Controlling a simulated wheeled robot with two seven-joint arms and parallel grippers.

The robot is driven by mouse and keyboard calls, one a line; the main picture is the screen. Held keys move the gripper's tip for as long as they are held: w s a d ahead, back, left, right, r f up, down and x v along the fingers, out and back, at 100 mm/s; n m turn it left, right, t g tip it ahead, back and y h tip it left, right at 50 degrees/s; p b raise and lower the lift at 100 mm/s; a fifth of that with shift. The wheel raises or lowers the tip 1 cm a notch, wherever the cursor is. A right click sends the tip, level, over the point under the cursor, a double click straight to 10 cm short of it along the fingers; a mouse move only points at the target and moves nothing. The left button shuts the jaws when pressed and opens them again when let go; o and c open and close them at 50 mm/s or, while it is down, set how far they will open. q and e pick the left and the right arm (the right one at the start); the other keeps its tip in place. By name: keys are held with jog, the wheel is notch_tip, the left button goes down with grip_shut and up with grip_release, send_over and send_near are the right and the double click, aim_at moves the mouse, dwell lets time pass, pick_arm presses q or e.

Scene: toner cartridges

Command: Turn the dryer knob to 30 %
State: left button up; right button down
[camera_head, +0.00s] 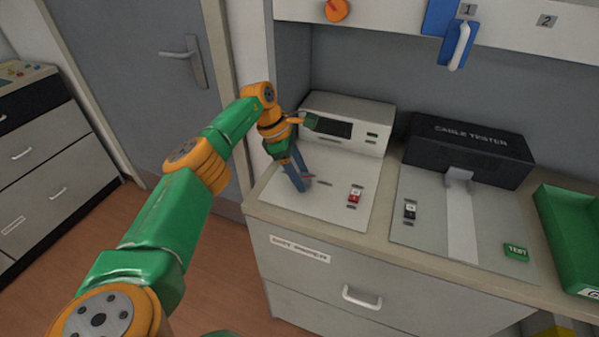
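An orange round knob (336,10) shows at the top edge on the upper cabinet panel; its scale cannot be read. I cannot tell whether it is the dryer knob. My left gripper (304,185) points down over the pale plate (335,205) of the left-hand device, well below the orange knob. Its blue fingers are close together in this view, and their gap cannot be judged. My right gripper is not in view.
A white unit with a dark display (333,127) stands behind the plate. A black cable tester (470,150) and a green tray (575,235) stand to the right. A drawer handle (362,298) sticks out in front.

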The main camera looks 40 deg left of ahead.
aim_at(289, 184)
pick_arm(q)
jog(key=shift+o, duration=0.9)
jog(key=shift+a+r, duration=0.15)
jog(key=shift+r, duration=0.3)
jog(key=v, duration=0.6)
jog(key=shift+s, duration=0.1)
